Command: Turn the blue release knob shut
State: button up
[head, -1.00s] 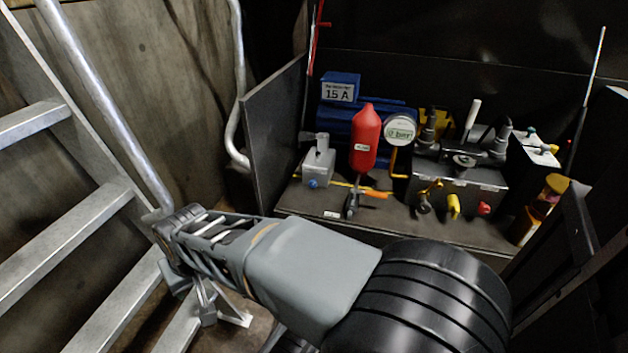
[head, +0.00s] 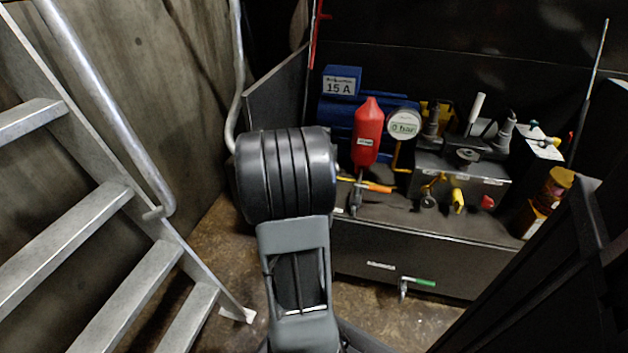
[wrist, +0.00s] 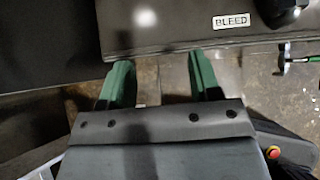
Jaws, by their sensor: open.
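The blue release knob is not visible in either current view. In the head view my arm covers the left end of the bench, where a grey block with a blue knob shows in the earlier frame. In the wrist view my gripper (wrist: 160,62) is open and empty, with its two green fingers apart. The fingers point at the front edge of the dark bench top (wrist: 165,25), left of the BLEED label (wrist: 231,21). I cannot tell their height against the edge. The gripper cannot be made out in the head view.
A red cylinder (head: 367,135), an orange-handled lever (head: 378,187) and a gauge (head: 403,124) stand on the bench. A green-handled valve (head: 418,281) sticks out of the bench front. A metal ladder (head: 105,215) stands left. A dark upright panel (head: 275,90) borders the bench's left end.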

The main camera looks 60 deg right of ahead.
jog(key=w+d, duration=0.1)
jog(key=d, duration=0.2)
jog(key=w+d+p, duration=0.1)
jog(key=d, duration=0.3)
jog(key=w+d+p, duration=0.1)
jog(key=d, duration=0.2)
jog(key=shift+d, duration=0.4)
jog(key=x, duration=0.3)
jog(key=shift+w+d+f+b, duration=0.1)
jog(key=shift+d+f+b, duration=0.15)
jog(key=shift+d+b, duration=0.05)
jog(key=shift+x, duration=0.85)
jog(key=shift+w+r, duration=0.1)
jog(key=shift+r, duration=0.05)
jog(key=c, duration=0.9)
